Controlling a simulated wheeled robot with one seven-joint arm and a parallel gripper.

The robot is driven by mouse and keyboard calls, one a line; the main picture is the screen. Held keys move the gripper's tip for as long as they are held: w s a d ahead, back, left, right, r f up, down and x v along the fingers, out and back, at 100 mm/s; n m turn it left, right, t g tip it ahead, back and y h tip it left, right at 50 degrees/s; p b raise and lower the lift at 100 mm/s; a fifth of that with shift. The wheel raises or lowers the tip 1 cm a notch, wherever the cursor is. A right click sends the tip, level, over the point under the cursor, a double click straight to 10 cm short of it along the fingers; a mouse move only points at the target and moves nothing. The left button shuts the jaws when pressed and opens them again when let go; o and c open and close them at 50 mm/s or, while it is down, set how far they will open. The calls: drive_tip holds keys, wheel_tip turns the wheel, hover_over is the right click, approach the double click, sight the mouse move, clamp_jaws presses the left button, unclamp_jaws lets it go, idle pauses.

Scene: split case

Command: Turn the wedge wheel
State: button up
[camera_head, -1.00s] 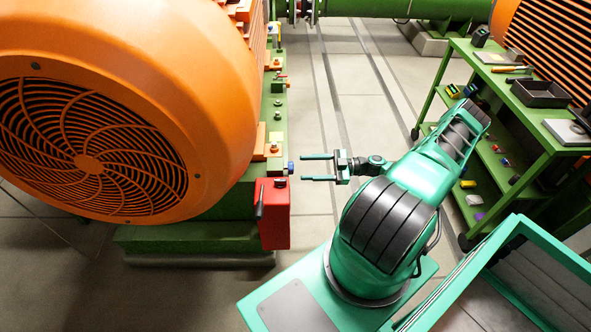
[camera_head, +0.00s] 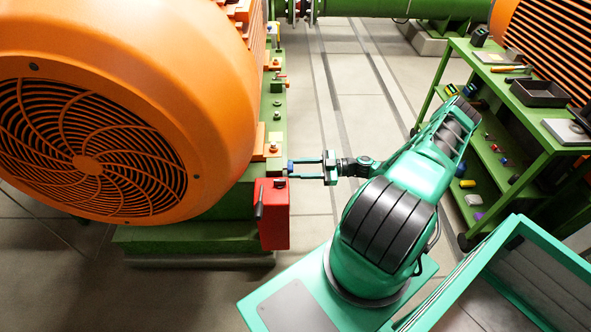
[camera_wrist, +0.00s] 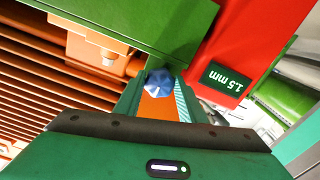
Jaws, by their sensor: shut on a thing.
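The wedge wheel is a small blue knob (camera_head: 291,166) on the side of the green base under the big orange motor, just above a red box. It shows larger as a faceted blue knob in the wrist view (camera_wrist: 159,80). My gripper (camera_head: 296,168) reaches it from the right, with its two long teal fingers on either side of the knob and shut on it. In the wrist view the finger tips (camera_wrist: 160,88) end at the knob, and part of the knob is hidden by them.
The orange motor (camera_head: 120,90) fills the left. A green tool cart (camera_head: 520,110) stands at the right. The floor (camera_head: 350,80) beyond the arm is clear.

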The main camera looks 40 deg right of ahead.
drive_tip(key=shift+d+r+m, duration=0.1)
drive_tip(key=shift+m, duration=0.2)
drive_tip(key=shift+d+m, duration=0.2)
drive_tip(key=shift+m, duration=3.9)
drive_tip(key=o, duration=1)
drive_tip(key=shift+o, duration=0.2)
drive_tip(key=shift+a, duration=0.15)
drive_tip(key=shift+s, duration=0.15)
